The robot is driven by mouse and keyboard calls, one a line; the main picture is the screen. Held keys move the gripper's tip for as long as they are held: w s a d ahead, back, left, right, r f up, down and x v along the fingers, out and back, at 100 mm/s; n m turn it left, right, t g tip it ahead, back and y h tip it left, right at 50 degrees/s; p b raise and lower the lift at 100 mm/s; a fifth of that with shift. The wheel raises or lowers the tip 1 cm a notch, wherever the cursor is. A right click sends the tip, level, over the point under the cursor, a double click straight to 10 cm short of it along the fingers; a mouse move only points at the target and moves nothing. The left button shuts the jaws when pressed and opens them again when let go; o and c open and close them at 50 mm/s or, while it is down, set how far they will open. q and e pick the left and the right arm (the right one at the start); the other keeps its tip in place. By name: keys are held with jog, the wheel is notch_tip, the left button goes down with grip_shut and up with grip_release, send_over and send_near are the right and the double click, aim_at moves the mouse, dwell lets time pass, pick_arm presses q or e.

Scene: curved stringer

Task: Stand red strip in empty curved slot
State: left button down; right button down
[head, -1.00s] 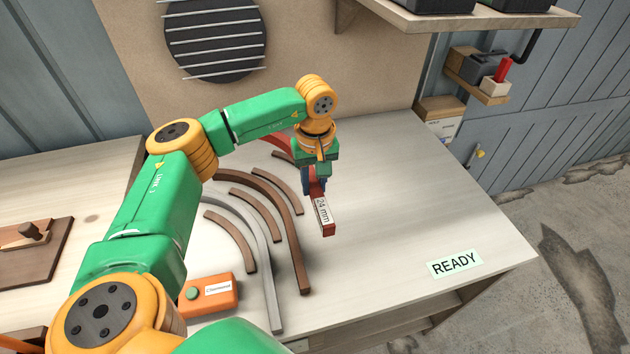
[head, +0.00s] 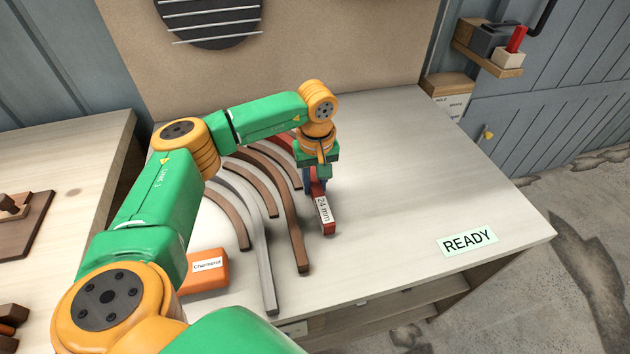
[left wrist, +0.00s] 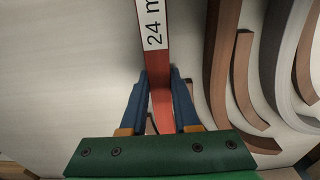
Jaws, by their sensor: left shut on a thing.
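My left gripper (head: 317,182) is shut on the red strip (head: 330,229), which carries a white "24 mm" label. In the left wrist view the strip (left wrist: 160,103) passes between the two blue fingers (left wrist: 160,95). The strip's near end hangs out in front of the gripper, just right of the curved brown and grey strips. Whether it touches the table cannot be told. The curved brown strip (head: 297,245) and grey strip (head: 266,270) stand on the table with curved gaps between them. Another red piece (head: 281,143) shows partly behind my gripper. My right gripper is not in view.
The pale table (head: 410,170) is clear right of the strips, apart from a "READY" label (head: 467,242) near its front right corner. An orange box (head: 206,272) sits left of the grey strip. A side table (head: 80,170) is at the left.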

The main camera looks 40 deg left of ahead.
pick_arm(q)
jog(key=shift+f, duration=0.15)
jog(key=c, duration=0.6)
grip_release()
